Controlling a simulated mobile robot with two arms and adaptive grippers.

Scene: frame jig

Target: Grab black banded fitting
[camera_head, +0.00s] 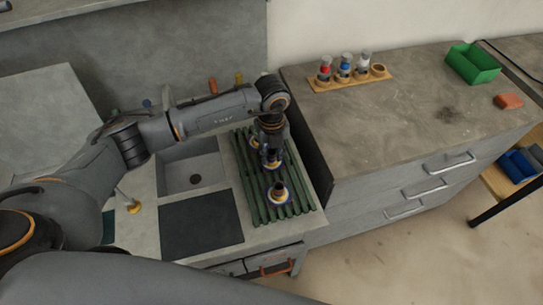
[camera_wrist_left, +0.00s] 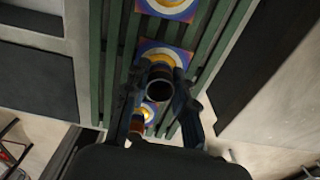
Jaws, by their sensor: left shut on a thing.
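My left gripper (camera_head: 271,157) is low over the green slatted rack, its arm reaching in from the left. In the left wrist view, its two fingers (camera_wrist_left: 159,98) are shut around a dark, hollow cylindrical fitting (camera_wrist_left: 160,86), seen from its open end. The fitting's band is hidden. A round-target pad (camera_wrist_left: 170,53) lies behind it; I cannot tell whether the fitting touches the pad. Another dark fitting (camera_head: 279,188) stands on a ringed pad nearer the rack's front. My right gripper is not in view.
The slatted rack (camera_head: 302,197) lies beside the sink (camera_head: 197,172) and a dark mat (camera_head: 200,225). On the higher cabinet at right, a wooden holder (camera_head: 350,80) bears red-, blue- and grey-banded fittings. A green bin (camera_head: 472,63) and orange block (camera_head: 508,101) are beyond.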

